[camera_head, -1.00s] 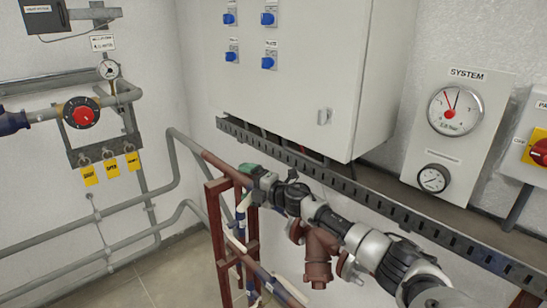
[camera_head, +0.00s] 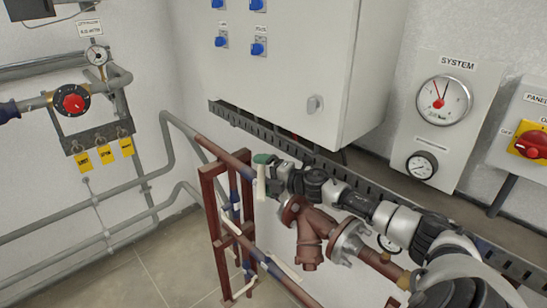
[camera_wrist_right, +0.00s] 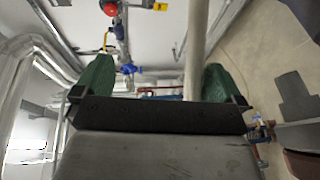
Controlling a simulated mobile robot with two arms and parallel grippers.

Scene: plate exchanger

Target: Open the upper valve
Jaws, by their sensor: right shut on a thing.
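My right gripper (camera_head: 263,166), with green fingertips, is at the upper red-brown pipe (camera_head: 222,153) beside the red-brown frame. It is shut on the pale lever of the upper valve (camera_head: 261,186), which points down below the fingertips in the head view. In the right wrist view my right gripper (camera_wrist_right: 158,68) shows a pale bar (camera_wrist_right: 197,45) running up between its green fingers, close to the right one. The valve body is partly hidden behind my gripper. My left gripper is not in view.
A second pale lever (camera_head: 284,269) is on the lower pipe (camera_head: 246,246). A red-brown strainer fitting (camera_head: 312,235) is just below my right arm. A grey cabinet (camera_head: 285,75) and a slotted rail (camera_head: 350,182) are behind the arm. The floor at left is open.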

